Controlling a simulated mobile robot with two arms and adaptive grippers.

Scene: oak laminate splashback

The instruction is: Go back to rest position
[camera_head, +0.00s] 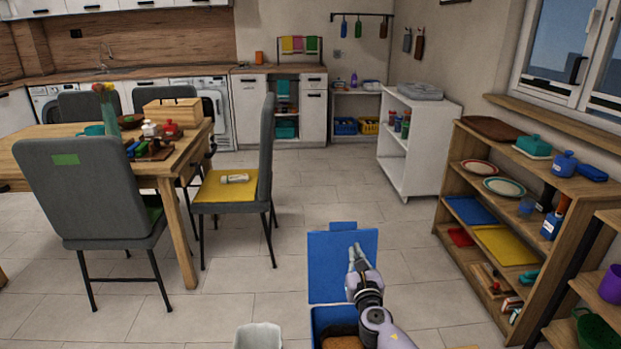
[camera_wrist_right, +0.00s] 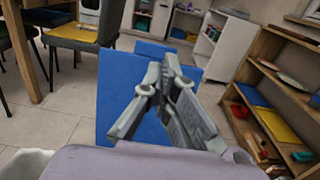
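My right gripper (camera_head: 357,250) reaches forward in front of the raised blue lid (camera_head: 325,270) of a blue bin (camera_head: 328,318). Its two grey fingers come together at the tips in the right wrist view (camera_wrist_right: 163,65), with nothing seen between them. The blue lid (camera_wrist_right: 118,90) shows behind the fingers there. The bin stands open below my right arm, with something brown (camera_head: 345,342) inside, partly hidden by the arm. My left gripper is in neither view.
A pale bin (camera_head: 258,337) stands left of the blue bin. A wooden shelf (camera_head: 462,197) with dishes and trays is at the right. A dining table (camera_head: 168,182) with grey chairs (camera_head: 85,185) is at the left. The tiled floor (camera_head: 300,215) between is clear.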

